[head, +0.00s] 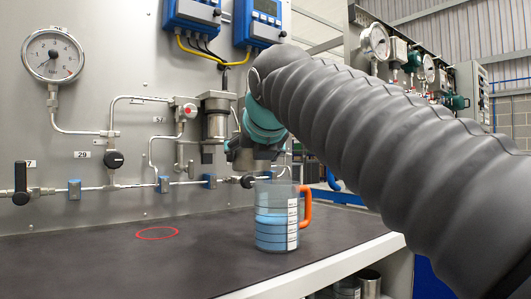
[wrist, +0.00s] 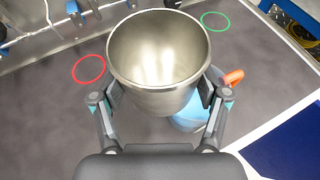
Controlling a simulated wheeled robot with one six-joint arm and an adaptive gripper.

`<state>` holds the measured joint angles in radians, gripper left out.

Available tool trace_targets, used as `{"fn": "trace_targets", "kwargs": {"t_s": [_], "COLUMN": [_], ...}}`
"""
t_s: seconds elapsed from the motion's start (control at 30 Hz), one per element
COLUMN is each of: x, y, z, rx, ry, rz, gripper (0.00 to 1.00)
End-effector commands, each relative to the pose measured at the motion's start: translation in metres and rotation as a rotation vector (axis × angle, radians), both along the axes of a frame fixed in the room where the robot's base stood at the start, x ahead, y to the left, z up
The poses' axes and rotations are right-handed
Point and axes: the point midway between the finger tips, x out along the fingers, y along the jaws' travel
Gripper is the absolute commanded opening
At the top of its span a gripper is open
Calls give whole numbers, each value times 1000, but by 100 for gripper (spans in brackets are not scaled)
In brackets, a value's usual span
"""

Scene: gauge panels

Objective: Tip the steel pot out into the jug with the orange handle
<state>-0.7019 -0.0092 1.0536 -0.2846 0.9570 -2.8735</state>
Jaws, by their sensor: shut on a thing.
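The steel pot (wrist: 158,95) is held between the two fingers of my gripper (wrist: 160,98) in the wrist view. Its round mouth faces the wrist camera; bright metal shows inside, and I cannot make out any contents. The clear jug (head: 277,232) stands upright on the dark bench, with an orange handle (head: 306,207) on its right, pale scale marks and blue in its lower part. In the head view my gripper (head: 250,158) is just above the jug, and I cannot pick out the pot there. In the wrist view the pot partly hides the jug (wrist: 188,122).
A red ring (head: 157,233) marks the bench left of the jug. A green ring (wrist: 215,21) shows in the wrist view. The panel behind carries a gauge (head: 53,56), pipes and valves. The bench's right edge (head: 340,262) is close to the jug. The bench's left part is clear.

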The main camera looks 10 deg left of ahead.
Motion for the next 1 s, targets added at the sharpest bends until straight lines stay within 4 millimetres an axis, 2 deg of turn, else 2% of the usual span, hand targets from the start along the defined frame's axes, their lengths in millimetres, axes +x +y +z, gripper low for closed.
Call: {"fn": "trace_targets", "kwargs": {"t_s": [0.03, 0.63, 0.83, 1.0], "x": [0, 0, -1, -9], "y": [0, 0, 2, 14], "z": [10, 57, 58, 57], "rx": [0, 1, 2, 1], "ry": [-1, -1, 0, 1], "rz": [0, 0, 1, 3], "gripper": [17, 17, 17, 17]}}
